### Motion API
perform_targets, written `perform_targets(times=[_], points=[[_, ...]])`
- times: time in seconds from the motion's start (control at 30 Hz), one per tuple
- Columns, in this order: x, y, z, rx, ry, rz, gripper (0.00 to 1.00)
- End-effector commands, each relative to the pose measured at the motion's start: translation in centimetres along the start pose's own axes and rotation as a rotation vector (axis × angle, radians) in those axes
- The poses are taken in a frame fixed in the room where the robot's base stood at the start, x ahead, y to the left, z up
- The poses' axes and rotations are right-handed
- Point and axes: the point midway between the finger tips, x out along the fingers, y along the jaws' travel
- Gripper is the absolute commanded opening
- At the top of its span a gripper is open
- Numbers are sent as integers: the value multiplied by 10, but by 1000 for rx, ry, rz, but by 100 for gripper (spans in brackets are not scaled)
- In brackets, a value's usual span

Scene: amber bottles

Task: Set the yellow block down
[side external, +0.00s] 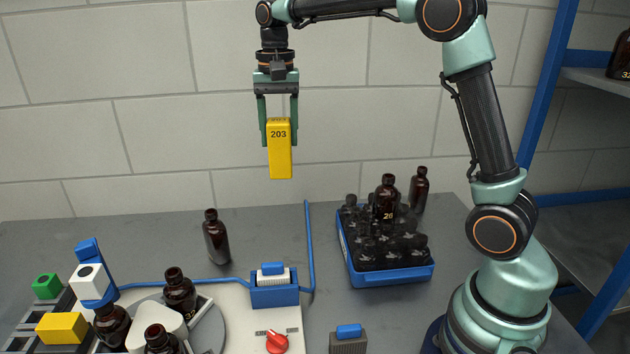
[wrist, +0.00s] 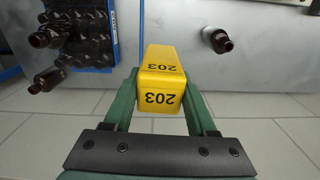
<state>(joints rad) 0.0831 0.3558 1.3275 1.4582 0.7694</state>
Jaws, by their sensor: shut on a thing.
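The yellow block (side external: 280,160), marked 203, hangs upright in the air, high above the grey table in the side view. My gripper (side external: 279,135) is shut on its upper part, with one green finger on each side. In the wrist view the yellow block (wrist: 160,85) sits between the two fingers of my gripper (wrist: 162,100), and its 203 marks show upside down. Nothing touches the block from below.
A blue crate (side external: 400,275) of dark bottles stands right of the block. A lone amber bottle (side external: 216,240) stands left. A blue holder (side external: 275,295), a red knob (side external: 277,342) and a round plate with bottles (side external: 212,325) are in front. Bare table (side external: 262,232) shows behind.

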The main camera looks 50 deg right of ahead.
Motion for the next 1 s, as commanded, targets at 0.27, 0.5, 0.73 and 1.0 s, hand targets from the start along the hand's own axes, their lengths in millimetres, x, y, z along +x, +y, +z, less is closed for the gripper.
perform_targets(times=[0.27,0.5,0.73,1.0], points=[[1,4,-72,-35,-1,0,0],[4,14,-106,-60,0,0,0],[15,17,-114,-68,-3,2,0],[74,17,-113,-68,-4,3,0]])
